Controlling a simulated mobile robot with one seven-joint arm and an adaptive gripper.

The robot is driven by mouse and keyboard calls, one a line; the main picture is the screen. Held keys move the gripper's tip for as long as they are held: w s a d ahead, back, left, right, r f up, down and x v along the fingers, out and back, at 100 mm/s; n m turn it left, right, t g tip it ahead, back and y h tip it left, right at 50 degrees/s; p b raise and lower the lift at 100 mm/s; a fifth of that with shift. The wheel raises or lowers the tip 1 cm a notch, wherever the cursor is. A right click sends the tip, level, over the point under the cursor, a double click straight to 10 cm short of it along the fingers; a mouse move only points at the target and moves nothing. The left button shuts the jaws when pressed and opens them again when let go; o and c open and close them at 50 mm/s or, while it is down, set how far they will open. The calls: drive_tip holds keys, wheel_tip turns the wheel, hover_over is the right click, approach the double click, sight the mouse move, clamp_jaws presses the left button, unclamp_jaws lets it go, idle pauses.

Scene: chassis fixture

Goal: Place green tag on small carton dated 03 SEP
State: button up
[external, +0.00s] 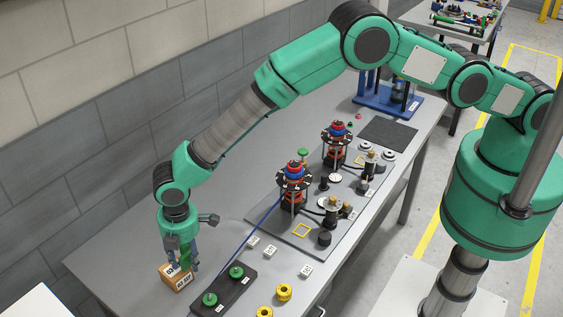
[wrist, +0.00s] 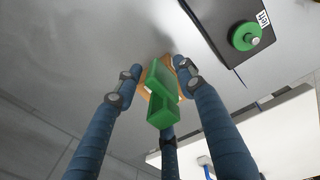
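A small brown carton (external: 167,279) stands on the bench's near left part, with white labels whose print I cannot read surely. The green tag (external: 185,259) is at the carton's top, between the fingers of my gripper (external: 181,262). In the wrist view the green tag (wrist: 161,98) is a bright green folded piece in front of the carton (wrist: 145,88), hiding much of it. The three blue fingers of my gripper (wrist: 158,68) surround the tag and reach down close to the carton. Whether they press on the tag is not clear.
A dark tray (external: 225,292) with two green knobs is just right of the carton; one knob (wrist: 246,36) shows in the wrist view. Yellow rings (external: 284,292) and small white tags (external: 269,252) lie farther right. Red-and-black fixtures (external: 293,185) stand behind. Bench left of the carton is clear.

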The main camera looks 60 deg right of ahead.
drive_tip(key=shift+r, duration=0.2)
drive_tip(key=shift+s+r+b, duration=0.2)
drive_tip(key=shift+r+b, duration=0.25)
drive_tip(key=shift+r, duration=2.55)
drive_tip(key=shift+s+r+b, duration=0.2)
drive_tip(key=shift+r+b, duration=0.25)
drive_tip(key=shift+r, duration=2.5)
